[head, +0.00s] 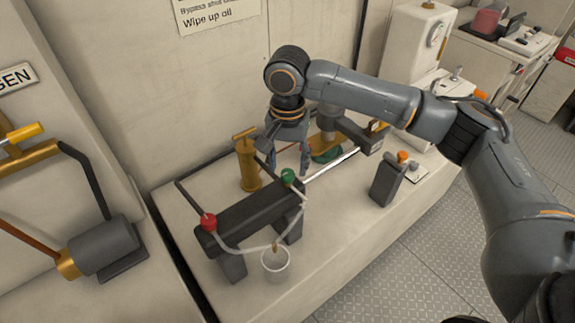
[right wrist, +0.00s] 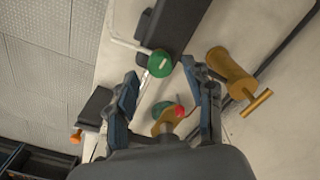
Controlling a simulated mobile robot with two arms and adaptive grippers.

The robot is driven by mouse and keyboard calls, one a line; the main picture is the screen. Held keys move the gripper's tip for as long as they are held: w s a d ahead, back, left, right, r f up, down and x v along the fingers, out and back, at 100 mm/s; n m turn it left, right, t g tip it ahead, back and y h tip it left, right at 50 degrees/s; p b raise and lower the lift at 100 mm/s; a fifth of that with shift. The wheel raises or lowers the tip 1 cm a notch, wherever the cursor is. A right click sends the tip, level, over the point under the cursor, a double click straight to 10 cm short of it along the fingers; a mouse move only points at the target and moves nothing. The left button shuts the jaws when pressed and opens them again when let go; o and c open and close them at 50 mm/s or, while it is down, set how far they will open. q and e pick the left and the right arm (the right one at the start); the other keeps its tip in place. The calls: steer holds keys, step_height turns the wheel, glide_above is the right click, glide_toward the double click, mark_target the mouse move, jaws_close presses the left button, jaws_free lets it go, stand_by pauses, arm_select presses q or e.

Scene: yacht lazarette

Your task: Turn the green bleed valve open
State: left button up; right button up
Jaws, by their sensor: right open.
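The green bleed valve (head: 288,176) is a round green knob at the right end of a dark block (head: 252,215) on the bench. A thin pale lever or tube runs beside it. My right gripper (head: 289,162) points down just behind and above the knob, with its fingers apart and empty. In the right wrist view the green knob (right wrist: 160,63) shows between and slightly beyond the open fingertips (right wrist: 159,74). I cannot tell whether a finger touches it. My left gripper is not in view.
A red knob (head: 208,221) is at the block's left end. A clear tube leads to a cup (head: 275,263) in front. A brass cylinder (head: 249,165) stands behind the block. The bench front is mostly clear.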

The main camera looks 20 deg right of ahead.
steer(key=shift+f, duration=1.1)
steer(key=c, duration=1)
steer(key=shift+r, duration=0.1)
jaws_close()
steer(key=shift+s+r+n+p, duration=0.1)
steer(key=shift+r+n+p, duration=0.15)
steer(key=shift+p, duration=0.95)
steer(key=shift+f+n+p, duration=0.25)
steer(key=shift+p, duration=0.1)
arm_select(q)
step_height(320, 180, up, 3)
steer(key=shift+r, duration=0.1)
